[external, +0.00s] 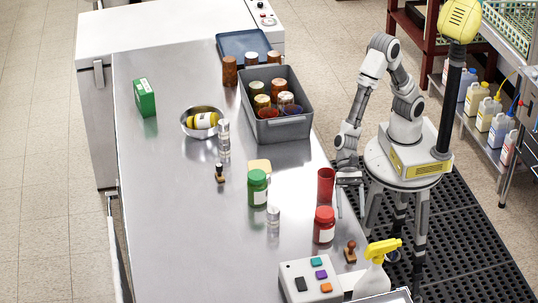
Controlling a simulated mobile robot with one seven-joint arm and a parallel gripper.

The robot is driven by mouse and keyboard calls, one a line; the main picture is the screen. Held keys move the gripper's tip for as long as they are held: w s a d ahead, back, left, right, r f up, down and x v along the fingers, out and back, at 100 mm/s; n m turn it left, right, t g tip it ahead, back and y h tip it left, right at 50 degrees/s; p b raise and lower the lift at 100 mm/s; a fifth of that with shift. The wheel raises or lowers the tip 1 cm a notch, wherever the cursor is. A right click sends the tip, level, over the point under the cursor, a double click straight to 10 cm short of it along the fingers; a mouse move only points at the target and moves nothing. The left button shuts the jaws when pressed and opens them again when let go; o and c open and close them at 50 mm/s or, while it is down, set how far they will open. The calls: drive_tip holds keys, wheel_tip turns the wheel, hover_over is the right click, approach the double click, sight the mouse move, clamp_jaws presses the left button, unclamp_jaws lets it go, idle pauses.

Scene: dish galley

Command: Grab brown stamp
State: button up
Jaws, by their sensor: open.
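A brown stamp (350,252) with a knob handle stands upright near the right edge of the steel counter (180,230). A second stamp (220,174), with a black handle and a tan base, stands farther back near the middle of the counter. My gripper (350,205) is open, pointing down at the counter's right edge. It is behind the brown stamp in the picture and apart from it. Nothing shows between its fingers.
A red-lidded jar (324,226) and a red cup (326,186) stand left of my gripper. A button box (310,281) and a yellow-topped spray bottle (375,270) are in front of the brown stamp. A grey bin (284,129) holds several jars. The counter's left side is largely clear.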

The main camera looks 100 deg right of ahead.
approach(352, 251)
drive_tip(key=a+f, duration=0.3)
drive_tip(key=shift+s+b, duration=0.1)
drive_tip(key=shift+b, duration=0.2)
drive_tip(key=shift+w+x, duration=0.2)
drive_tip(key=shift+x, duration=1.25)
drive_tip(key=shift+w+x, duration=0.15)
drive_tip(key=shift+x, duration=1.3)
drive_tip(key=shift+r, duration=0.2)
clamp_jaws()
